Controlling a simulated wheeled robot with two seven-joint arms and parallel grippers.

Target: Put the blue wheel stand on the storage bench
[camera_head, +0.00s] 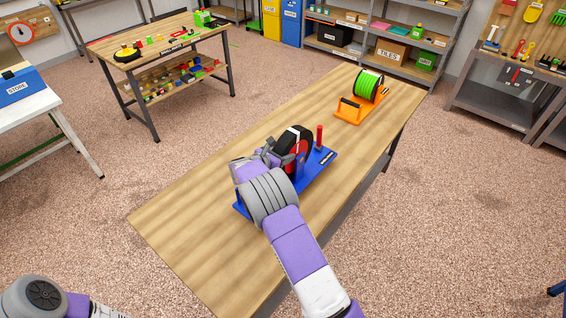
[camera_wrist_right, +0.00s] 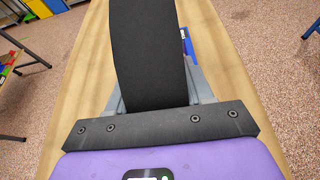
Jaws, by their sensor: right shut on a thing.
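The blue wheel stand (camera_head: 322,160) is on the long wooden bench in the head view, with a black and red wheel (camera_head: 305,142) upright on it and a red post at its far end. I cannot tell whether its base touches the wood. My right gripper (camera_head: 287,157) is shut on the black wheel, which also fills the middle of the right wrist view (camera_wrist_right: 148,50). My arm hides the near part of the stand. At the left, a white table (camera_head: 42,108) bears a blue box labelled STORE (camera_head: 18,86). My left gripper is out of view.
An orange stand (camera_head: 349,113) with a green reel (camera_head: 368,86) is at the far end of the wooden bench (camera_head: 170,225). A workbench (camera_head: 110,50) with small parts stands behind left, shelving (camera_head: 400,68) at the back. Speckled floor between is clear.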

